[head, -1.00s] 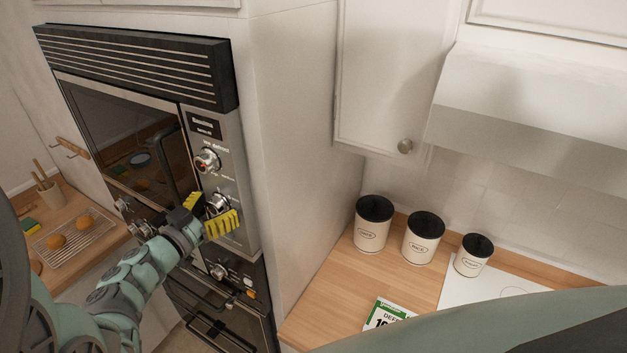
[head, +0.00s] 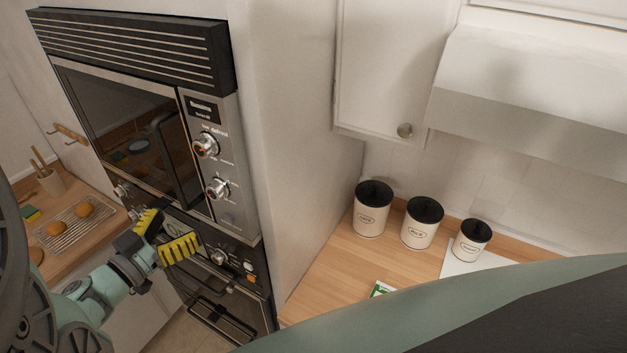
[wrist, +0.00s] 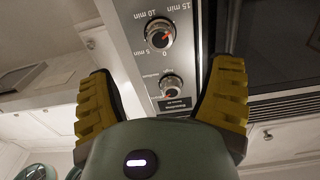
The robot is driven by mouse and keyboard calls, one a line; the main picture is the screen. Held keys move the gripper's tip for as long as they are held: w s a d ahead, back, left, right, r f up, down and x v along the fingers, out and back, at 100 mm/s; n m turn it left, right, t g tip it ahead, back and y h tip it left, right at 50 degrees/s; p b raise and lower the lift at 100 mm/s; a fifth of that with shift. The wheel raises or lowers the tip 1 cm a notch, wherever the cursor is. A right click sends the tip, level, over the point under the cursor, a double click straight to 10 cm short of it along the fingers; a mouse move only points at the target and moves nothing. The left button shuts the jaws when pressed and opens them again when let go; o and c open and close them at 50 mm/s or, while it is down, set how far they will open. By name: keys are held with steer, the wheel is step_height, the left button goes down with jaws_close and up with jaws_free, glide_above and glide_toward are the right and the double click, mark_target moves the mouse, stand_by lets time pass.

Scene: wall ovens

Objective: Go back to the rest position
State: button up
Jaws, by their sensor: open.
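My gripper (head: 167,238) is open and empty in the head view, with its two yellow ribbed fingers spread apart. It is in front of the lower part of the wall oven (head: 168,30), below and left of the two upper knobs. In the wrist view my gripper (wrist: 165,105) shows its fingers on either side of the oven's control panel, with nothing between them. The timer knob (wrist: 160,33) and the smaller-looking knob (wrist: 171,84) are seen upside down there. In the head view the upper knob (head: 205,145) and the knob below it (head: 217,188) are clear of the fingers.
Three cream canisters with black lids (head: 422,222) stand on the right wooden counter (head: 330,270). A green-edged packet (head: 381,288) is partly hidden by my body.

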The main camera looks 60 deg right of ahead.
steer(key=shift+a, duration=0.5)
